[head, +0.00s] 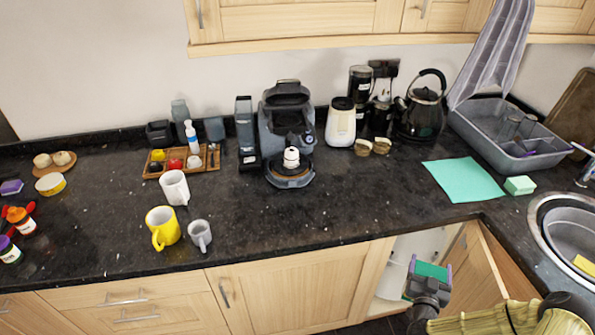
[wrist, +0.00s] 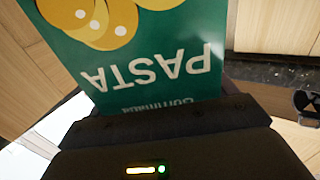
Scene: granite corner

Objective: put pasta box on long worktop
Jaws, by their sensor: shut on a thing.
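The pasta box is green with yellow pasta shapes and the word PASTA. It fills much of the wrist view (wrist: 150,45) and shows as a small green face in the head view (head: 432,270). My gripper (head: 428,285) is shut on the box, in front of an open cabinet below the counter. The gripper's body covers the box's lower part in the wrist view. The long worktop (head: 330,215) is a black speckled granite counter. The box is apart from it, near its front edge at the lower right.
The open cabinet door (head: 480,270) stands beside my gripper. A teal mat (head: 463,180), sponge (head: 520,185), dish rack (head: 500,140) and sink (head: 570,230) are at right. Mugs (head: 163,228) and a coffee machine (head: 287,135) stand left of clear worktop in the middle.

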